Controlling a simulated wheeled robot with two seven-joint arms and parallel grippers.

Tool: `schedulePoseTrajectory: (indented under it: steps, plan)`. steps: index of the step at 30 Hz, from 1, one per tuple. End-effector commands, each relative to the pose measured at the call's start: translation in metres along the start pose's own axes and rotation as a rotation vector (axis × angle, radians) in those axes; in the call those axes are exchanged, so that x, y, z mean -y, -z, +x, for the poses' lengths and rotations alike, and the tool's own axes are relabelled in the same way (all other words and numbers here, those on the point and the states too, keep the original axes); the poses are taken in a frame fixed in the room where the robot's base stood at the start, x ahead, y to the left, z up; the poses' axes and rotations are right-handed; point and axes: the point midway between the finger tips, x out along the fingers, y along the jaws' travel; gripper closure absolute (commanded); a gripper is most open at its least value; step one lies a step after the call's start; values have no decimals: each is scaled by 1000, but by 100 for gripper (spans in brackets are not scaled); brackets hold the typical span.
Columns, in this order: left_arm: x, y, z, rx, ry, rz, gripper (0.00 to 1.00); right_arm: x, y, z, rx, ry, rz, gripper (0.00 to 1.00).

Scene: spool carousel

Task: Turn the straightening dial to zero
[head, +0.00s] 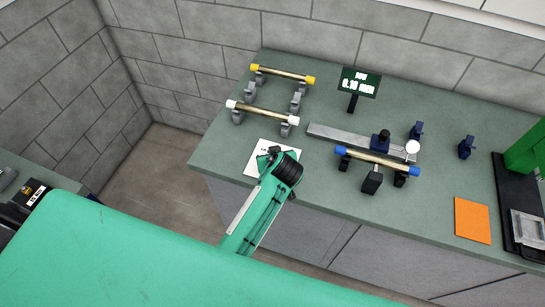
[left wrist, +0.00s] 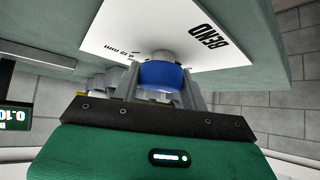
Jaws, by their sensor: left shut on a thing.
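The straightening dial shows in the left wrist view as a round blue knob (left wrist: 160,75) on a pale stem, set on a white card (left wrist: 112,30) printed "BEND" and a small mm figure. In the head view the card (head: 256,160) lies near the counter's front left edge. My left gripper (head: 271,153) is over the card and hides the knob there. Its fingers are shut on the blue knob. A dark display (head: 360,82) reads "NOW" and what looks like 0.10 mm; part of it shows in the left wrist view (left wrist: 14,117). My right gripper is not in view.
Yellow-ended (head: 283,74) and white-ended (head: 262,112) rods rest on grey supports behind the card. A blue-ended rod (head: 377,162) lies by a white round gauge (head: 412,147) to the right. An orange sheet (head: 472,220) and a green machine (head: 526,150) are far right.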

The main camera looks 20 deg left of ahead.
Motion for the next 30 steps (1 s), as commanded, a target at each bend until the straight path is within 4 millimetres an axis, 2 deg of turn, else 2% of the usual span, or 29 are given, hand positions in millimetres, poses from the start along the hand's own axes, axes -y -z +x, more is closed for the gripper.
schedulePoseTrajectory:
  steps: [17,18,21,30]
  plan:
    - [0,2,0,-4,26,-27,79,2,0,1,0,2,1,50]
    - [0,2,0,-5,26,-27,54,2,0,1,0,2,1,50]
    - [0,2,0,-4,26,-27,35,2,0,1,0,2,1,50]
    - [0,2,-1,-2,25,-26,35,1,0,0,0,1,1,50]
